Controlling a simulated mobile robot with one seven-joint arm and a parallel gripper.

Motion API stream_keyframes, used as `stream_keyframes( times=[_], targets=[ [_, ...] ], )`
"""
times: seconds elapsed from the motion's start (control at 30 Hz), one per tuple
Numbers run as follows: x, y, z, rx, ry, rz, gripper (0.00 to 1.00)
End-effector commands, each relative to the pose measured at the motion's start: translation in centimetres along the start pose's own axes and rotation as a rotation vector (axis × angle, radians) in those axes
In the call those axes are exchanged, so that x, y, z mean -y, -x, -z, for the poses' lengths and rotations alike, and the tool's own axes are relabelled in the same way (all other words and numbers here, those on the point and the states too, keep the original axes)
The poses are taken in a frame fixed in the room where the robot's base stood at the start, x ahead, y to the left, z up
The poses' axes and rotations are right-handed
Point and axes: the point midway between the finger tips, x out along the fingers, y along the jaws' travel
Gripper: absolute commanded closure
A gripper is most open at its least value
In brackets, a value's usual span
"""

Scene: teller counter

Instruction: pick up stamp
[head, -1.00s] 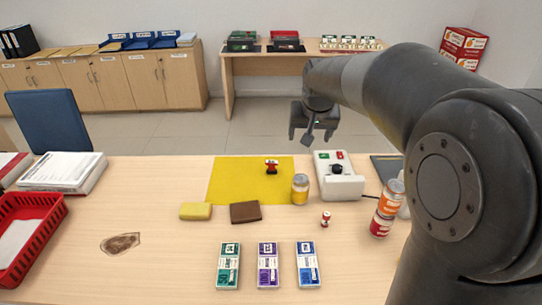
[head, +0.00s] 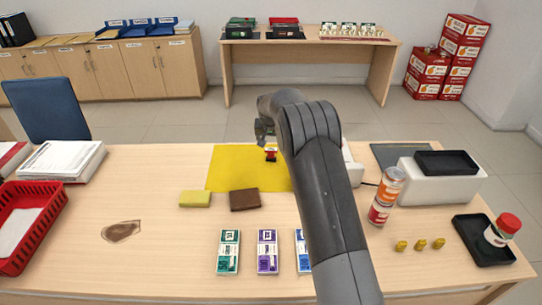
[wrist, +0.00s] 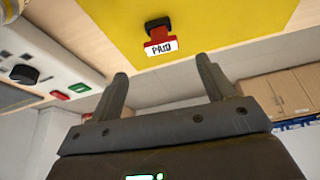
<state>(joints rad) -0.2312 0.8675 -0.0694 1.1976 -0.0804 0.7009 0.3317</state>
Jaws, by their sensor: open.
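A red stamp with a black top and a white "PAID" label (head: 271,155) stands on a yellow mat (head: 222,172) on the counter. It also shows in the wrist view (wrist: 160,40), just beyond the gap between the fingers. My gripper (wrist: 163,78) is open and empty, with the stamp apart from both fingers. In the head view my gripper (head: 264,130) is near the mat's far edge, partly hidden by my arm, which also covers the mat's right side.
A white device with a black knob (wrist: 24,74) stands beside the mat. A yellow sponge (head: 195,199) and a brown block (head: 244,200) lie in front. The counter's left middle is mostly clear.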

Motion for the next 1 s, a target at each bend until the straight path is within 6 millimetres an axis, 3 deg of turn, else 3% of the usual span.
stream_keyframes(
  times=[0.4,0.67,1.0],
  targets=[
    [0.2,-5.4,0.0,0.001,0.000,-0.002,0.25],
    [0.2,-7.1,0.0,0.001,0.000,-0.002,0.25],
    [0.2,-11.2,0.0,0.000,0.000,-0.002,0.25]
  ],
)
